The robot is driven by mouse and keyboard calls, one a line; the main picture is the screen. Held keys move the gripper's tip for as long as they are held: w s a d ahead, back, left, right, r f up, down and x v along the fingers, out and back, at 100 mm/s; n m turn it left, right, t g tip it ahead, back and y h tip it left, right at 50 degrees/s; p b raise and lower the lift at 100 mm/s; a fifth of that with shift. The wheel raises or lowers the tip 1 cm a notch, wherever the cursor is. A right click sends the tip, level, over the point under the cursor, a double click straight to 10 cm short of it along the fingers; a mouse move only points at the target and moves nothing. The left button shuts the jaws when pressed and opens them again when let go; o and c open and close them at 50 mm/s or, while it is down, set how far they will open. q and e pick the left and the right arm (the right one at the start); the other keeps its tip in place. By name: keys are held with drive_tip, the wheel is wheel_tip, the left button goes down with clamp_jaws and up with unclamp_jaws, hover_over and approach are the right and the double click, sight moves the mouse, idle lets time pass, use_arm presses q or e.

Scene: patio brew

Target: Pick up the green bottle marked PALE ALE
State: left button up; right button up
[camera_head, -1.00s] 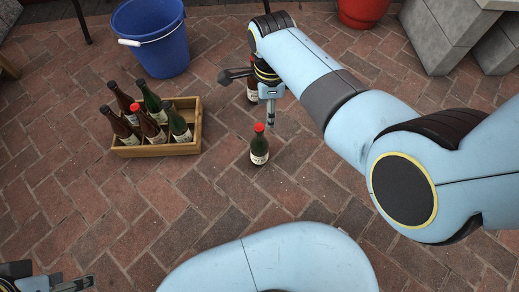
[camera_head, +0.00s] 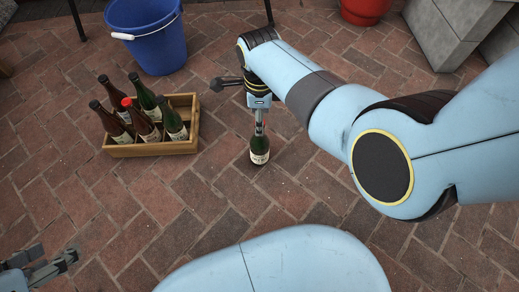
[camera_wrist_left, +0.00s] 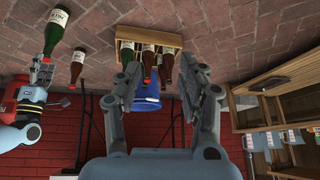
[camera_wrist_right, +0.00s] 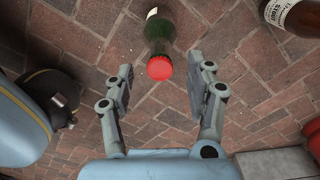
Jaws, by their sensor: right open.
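A green bottle with a white label (camera_head: 259,157) stands upright alone on the brick floor right of the crate. My right gripper (camera_head: 260,124) is just above it and hides its top in the head view. In the right wrist view, the bottle's red cap (camera_wrist_right: 160,68) lies between the open, apart fingertips. The green bottle also shows at the upper left of the left wrist view (camera_wrist_left: 54,34), beside my right gripper; its label is too small to read surely. My left gripper (camera_head: 50,262) is open and empty at the lower left of the head view, far from the bottle.
A wooden crate (camera_head: 150,150) with several bottles stands left of the green bottle. A brown bottle labelled STOUT (camera_wrist_right: 296,14) stands nearby, hidden in the head view. A blue bucket (camera_head: 150,40) and a red pot (camera_head: 366,10) are behind. Floor in front is clear.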

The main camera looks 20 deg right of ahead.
sight(260, 143)
wheel_tip(260, 143, down, 2)
drive_tip(key=shift+f+b, duration=0.2)
drive_tip(key=shift+b, duration=0.5)
use_arm(q)
drive_tip(key=f+t, duration=0.2)
drive_tip(key=f, duration=0.1)
drive_tip(key=shift+w+t, duration=0.3)
use_arm(e)
drive_tip(key=shift+f, duration=0.2)
clamp_jaws()
